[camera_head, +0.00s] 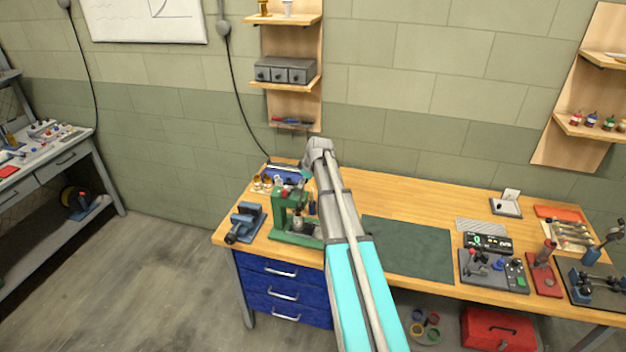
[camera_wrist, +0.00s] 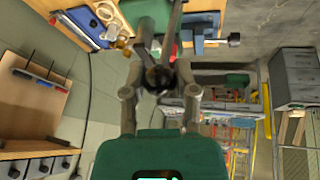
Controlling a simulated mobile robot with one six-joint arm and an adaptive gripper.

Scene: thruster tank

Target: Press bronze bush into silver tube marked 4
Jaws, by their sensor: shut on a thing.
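The green press (camera_head: 290,215) stands at the left end of the wooden bench. My gripper (camera_wrist: 158,78) is shut on the dark knob at the end of the press's grey lever (camera_wrist: 174,25) in the wrist view. In the head view my arm and wrist reach down to the press's right side, and the fingers are too small to make out. A small silver piece (camera_head: 298,224) shows inside the press frame; I cannot read any mark on it. Bronze-coloured pieces (camera_head: 262,182) stand behind the press on the left. I cannot tell whether a bronze bush sits under the ram.
A blue vise (camera_head: 245,222) stands left of the press, and a blue tray (camera_head: 286,173) behind it. A dark green mat (camera_head: 408,246) lies clear right of my arm.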

